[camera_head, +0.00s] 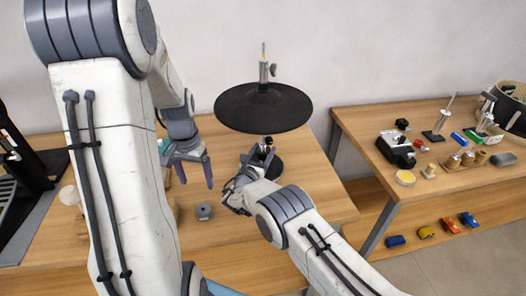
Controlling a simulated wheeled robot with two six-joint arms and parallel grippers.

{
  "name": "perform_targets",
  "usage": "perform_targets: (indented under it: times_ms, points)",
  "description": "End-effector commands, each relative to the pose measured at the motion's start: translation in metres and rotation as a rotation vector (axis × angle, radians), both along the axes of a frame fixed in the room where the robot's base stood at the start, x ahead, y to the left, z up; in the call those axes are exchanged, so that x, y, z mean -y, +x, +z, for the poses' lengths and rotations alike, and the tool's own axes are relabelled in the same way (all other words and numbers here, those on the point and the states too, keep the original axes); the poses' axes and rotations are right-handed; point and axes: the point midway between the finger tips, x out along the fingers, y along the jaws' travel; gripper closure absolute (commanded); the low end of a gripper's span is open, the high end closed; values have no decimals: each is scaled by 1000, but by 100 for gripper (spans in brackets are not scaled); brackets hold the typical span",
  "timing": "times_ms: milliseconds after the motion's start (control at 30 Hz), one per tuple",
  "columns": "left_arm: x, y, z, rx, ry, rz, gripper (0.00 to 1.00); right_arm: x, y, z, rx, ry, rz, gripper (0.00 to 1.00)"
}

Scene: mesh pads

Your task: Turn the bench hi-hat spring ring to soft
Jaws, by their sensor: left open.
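The hi-hat (240,108) is a round black mesh pad on an upright metal rod, standing at the back of the left wooden bench. A silver clutch (264,72) shows on the rod above the pad. Its dark round base (275,168) shows partly behind my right gripper. I cannot pick out the spring ring or its setting; the stand below the pad is partly hidden. My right gripper (262,151) is at the stand just under the pad, and its jaws are too small and overlapped to read. My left gripper (196,172) is open and empty, pointing down left of the stand.
A small grey block (204,212) lies on the left bench (240,236) below my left gripper. A black machine (22,165) stands at the far left. The right bench (385,116) holds a black device (396,149), a yellow-topped tin (405,178) and small parts.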

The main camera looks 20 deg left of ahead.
Motion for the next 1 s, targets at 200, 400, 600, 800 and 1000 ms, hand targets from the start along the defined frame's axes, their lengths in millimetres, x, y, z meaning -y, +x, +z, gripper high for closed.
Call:
perform_targets:
  times_ms: [200, 400, 600, 800, 1000]
  points:
    - [0, 0, 0, 0, 0, 0, 15, 2, 2, 2, 5, -5, 67, 90]
    - [0, 0, 0, 0, 0, 0, 15, 3, 2, 1, 3, -4, 224, 90]
    - [0, 0, 0, 0, 0, 0, 15, 3, 2, 1, 3, 0, 346, 90]
    - [0, 0, 0, 0, 0, 0, 15, 2, 1, 1, 1, 1, 390, 90]
    - [0, 0, 0, 0, 0, 0, 15, 1, 1, 1, 1, 2, 390, 90]
